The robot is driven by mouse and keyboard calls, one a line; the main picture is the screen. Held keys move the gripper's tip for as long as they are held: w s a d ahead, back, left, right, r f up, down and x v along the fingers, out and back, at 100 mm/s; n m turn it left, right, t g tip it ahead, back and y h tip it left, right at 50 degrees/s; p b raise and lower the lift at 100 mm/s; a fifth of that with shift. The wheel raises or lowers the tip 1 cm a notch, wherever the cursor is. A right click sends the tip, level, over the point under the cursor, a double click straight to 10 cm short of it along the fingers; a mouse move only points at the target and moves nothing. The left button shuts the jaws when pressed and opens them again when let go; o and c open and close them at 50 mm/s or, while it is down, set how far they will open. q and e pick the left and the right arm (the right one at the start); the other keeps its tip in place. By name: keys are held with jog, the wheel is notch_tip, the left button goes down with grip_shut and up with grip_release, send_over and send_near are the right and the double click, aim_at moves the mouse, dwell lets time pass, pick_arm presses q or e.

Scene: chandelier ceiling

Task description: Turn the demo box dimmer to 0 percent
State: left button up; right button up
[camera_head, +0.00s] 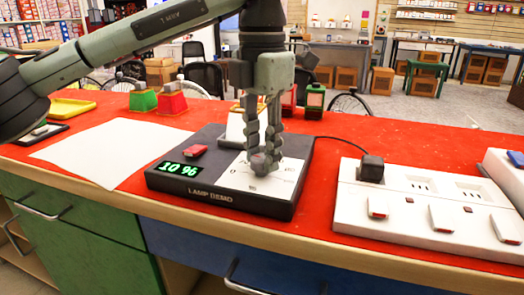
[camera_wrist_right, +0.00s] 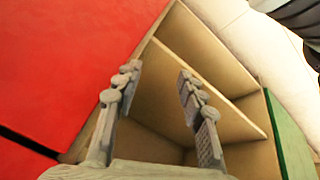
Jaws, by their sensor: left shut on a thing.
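The dark demo box (camera_head: 222,204), lettered "LAMP DEMO", sits on the red counter. Its green display (camera_head: 180,170) appears to read 10 %. A red switch (camera_head: 194,150) is on its top left. My left gripper (camera_head: 265,165) points straight down over the white dial plate (camera_head: 284,178) and is shut on the grey dimmer knob (camera_head: 260,163), which its fingers mostly hide. My right gripper (camera_wrist_right: 158,75) shows in the right wrist view, open and empty, apart from the box, with open shelving behind it.
A white power strip (camera_head: 405,212) with a black plug (camera_head: 371,169) lies right of the box; a cable runs between them. A white sheet (camera_head: 110,152) lies at left. Red and green items (camera_head: 171,102) stand behind. Drawers (camera_head: 70,215) front the counter.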

aim_at(262, 157)
pick_arm(q)
jog(key=shift+r+n+b, duration=0.1)
jog(key=shift+n+b, duration=0.2)
jog(key=shift+n, duration=1.9)
pick_arm(e)
jog(key=shift+t+y, duration=0.4)
jog(key=shift+t, duration=0.5)
jog(key=shift+w+a+r, duration=0.2)
jog(key=shift+w+a, duration=0.4)
jog(key=shift+w, duration=0.25)
jog(key=shift+w+a+r, duration=0.2)
jog(key=shift+w+a, duration=0.4)
jog(key=shift+w, duration=0.25)
pick_arm(q)
jog(key=o, duration=1.2)
jog(key=shift+c, duration=0.2)
pick_arm(e)
jog(key=shift+w+r, duration=0.1)
pick_arm(q)
notch_tip(262, 157, up, 12)
